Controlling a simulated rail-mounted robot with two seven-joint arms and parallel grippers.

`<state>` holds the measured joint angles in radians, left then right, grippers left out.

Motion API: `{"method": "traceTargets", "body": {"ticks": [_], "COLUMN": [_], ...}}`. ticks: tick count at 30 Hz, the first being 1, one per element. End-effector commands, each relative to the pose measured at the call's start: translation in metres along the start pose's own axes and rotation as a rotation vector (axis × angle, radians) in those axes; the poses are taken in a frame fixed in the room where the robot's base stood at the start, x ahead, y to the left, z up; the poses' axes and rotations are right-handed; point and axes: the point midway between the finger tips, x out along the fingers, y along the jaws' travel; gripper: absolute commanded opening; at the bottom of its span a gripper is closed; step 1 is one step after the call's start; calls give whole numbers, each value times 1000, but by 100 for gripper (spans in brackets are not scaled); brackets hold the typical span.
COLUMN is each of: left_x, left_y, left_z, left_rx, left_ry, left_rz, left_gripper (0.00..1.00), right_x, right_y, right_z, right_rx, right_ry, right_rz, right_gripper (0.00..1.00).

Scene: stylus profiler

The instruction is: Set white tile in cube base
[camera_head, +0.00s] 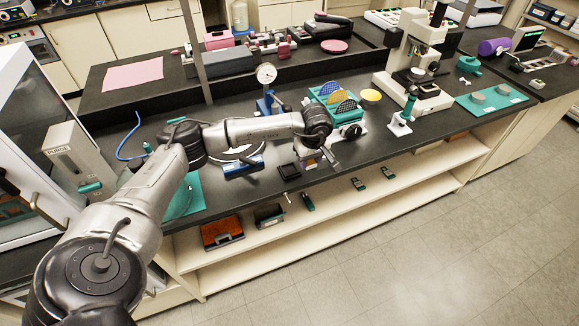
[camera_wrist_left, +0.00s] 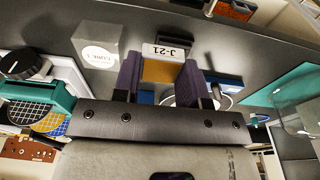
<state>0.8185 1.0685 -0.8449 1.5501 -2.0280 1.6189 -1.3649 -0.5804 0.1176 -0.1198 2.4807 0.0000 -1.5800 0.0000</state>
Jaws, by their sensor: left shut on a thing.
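In the left wrist view, the purple fingers of my left gripper (camera_wrist_left: 160,82) are closed on a small piece (camera_wrist_left: 163,52). Its white face reads J-21, and a tan-gold surface shows between the fingers. I cannot tell whether it is the white tile. A grey cube (camera_wrist_left: 98,45) with a round white label reading CUBE stands on the dark bench, apart from the fingers and to their left. In the head view, my left gripper (camera_head: 309,163) hangs low near the bench's front edge and is small and partly covered by its wrist. My right gripper is not seen.
A small dark square item (camera_head: 289,171) lies near the front edge. A blue-based round plate (camera_head: 243,164) is to its left. A teal rack with coloured discs (camera_head: 340,102) stands behind the gripper. A dial gauge (camera_head: 266,75) and a microscope (camera_head: 413,65) rise from the bench.

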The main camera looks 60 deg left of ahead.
Motion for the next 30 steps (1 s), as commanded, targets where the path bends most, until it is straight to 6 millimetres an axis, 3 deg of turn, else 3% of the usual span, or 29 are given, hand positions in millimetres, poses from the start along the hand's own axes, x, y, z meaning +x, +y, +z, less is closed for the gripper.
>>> {"method": "traceTargets", "body": {"ticks": [6,12,22,30], "left_x": [33,52,64,95], "left_y": [-19,-30,-34,-34], "left_z": [-39,-62,-70,-66], "left_rx": [-3,-1,3,3], "left_ry": [1,1,0,-1], "left_rz": [-4,-2,0,-3], "left_gripper": [0,0,0,0], "right_x": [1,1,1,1], "right_y": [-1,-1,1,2], "right_z": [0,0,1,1], "right_rx": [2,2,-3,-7], "right_ry": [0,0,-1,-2], "right_rz": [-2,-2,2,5], "right_gripper": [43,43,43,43]}}
